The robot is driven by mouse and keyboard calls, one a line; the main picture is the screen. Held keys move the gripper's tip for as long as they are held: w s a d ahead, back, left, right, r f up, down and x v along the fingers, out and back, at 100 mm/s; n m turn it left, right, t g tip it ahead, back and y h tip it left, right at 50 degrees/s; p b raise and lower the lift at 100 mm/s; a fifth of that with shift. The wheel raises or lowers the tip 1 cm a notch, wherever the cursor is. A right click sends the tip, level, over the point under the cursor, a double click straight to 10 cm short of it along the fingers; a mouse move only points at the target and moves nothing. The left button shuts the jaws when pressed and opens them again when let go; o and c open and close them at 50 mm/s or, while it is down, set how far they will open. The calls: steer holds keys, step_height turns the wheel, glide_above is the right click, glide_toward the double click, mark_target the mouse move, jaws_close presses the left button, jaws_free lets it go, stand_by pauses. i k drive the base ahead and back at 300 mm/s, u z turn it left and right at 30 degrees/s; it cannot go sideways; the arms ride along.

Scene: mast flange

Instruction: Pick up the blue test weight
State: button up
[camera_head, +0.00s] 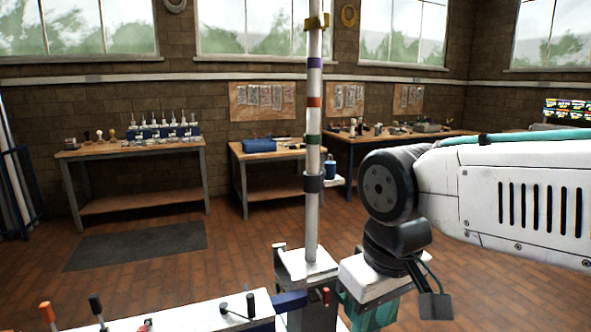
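A small blue object with a narrow top, which looks like the blue test weight (331,169), stands upright on a small white surface (337,182) just right of the mast. It is small in the picture, so its details are unclear. My arm comes in from the right, and its dark wrist hangs lower and nearer than the blue object, well apart from it. I cannot make out any gripper fingers.
A white mast (314,205) with coloured bands rises from a white block just left of the blue object. Workbenches (130,148) line the back wall. A white surface with levers (190,316) is at front left. Brick floor is open between.

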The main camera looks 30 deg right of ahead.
mark_target(330, 167)
steer(key=z, duration=0.1)
steer(key=i, duration=0.85)
steer(key=z, duration=1)
steer(key=i, duration=0.75)
steer(key=z, duration=0.7)
